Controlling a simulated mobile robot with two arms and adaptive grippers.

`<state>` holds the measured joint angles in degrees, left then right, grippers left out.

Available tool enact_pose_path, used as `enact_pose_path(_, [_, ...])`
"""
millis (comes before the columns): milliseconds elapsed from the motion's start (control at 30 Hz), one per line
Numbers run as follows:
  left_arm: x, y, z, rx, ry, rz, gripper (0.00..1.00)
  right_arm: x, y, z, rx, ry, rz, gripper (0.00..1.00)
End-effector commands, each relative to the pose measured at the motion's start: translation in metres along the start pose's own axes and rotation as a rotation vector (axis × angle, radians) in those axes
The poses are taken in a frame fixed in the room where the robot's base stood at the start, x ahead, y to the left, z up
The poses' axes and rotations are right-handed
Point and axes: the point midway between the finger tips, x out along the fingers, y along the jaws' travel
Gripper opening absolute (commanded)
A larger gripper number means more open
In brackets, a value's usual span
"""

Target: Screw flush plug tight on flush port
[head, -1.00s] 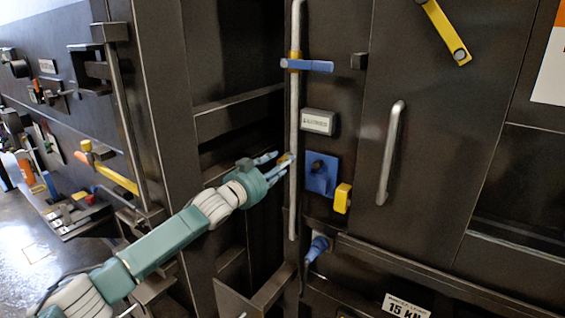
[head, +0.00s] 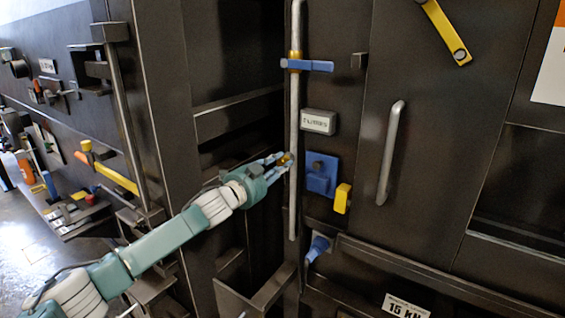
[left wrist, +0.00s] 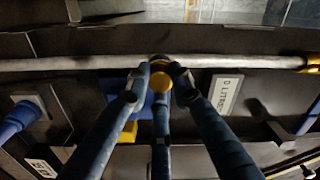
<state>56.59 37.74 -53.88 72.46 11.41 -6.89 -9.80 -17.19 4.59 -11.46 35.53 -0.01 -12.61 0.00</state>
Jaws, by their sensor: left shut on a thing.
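The flush plug (left wrist: 160,82) is a small round brass-yellow piece. It also shows in the head view (head: 286,159), beside the vertical grey pipe (head: 294,205). My left gripper (head: 281,161) is shut on the plug, its fingers around it in the left wrist view (left wrist: 160,74). A dark reddish ring (left wrist: 159,58) shows just beyond the plug at the pipe; it looks like the flush port, mostly hidden by the fingers. I cannot tell how deep the plug sits. My right gripper is in neither view.
A blue-handled valve (head: 308,65) is higher on the pipe. A litres display (head: 319,122), a blue block (head: 321,175) and a yellow block (head: 342,198) are right of it. A blue spout (head: 317,248) is below. A dark frame post (head: 176,150) stands left.

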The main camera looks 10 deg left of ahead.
Motion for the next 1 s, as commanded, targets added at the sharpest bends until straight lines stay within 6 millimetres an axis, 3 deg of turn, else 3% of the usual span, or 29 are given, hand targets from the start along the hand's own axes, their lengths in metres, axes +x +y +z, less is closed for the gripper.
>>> enact_pose_path(200, [0.0,0.0,0.0,0.074,0.0,0.0,0.0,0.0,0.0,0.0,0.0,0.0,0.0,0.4])
enact_pose_path(233, [0.0,0.0,0.0,0.073,0.0,0.0,0.28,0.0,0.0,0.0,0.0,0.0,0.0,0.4])
enact_pose_path(300, [0.0,0.0,0.0,0.072,0.0,0.0,0.42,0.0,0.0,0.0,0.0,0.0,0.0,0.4])
enact_pose_path(333, [0.0,0.0,0.0,0.072,0.0,0.0,0.44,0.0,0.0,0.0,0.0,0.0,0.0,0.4])
enact_pose_path(833, [-0.001,0.0,0.0,0.069,0.0,0.001,0.41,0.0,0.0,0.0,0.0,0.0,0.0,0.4])
enact_pose_path(1000, [-0.01,0.001,0.001,0.069,0.0,0.002,0.41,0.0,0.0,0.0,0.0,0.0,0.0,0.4])
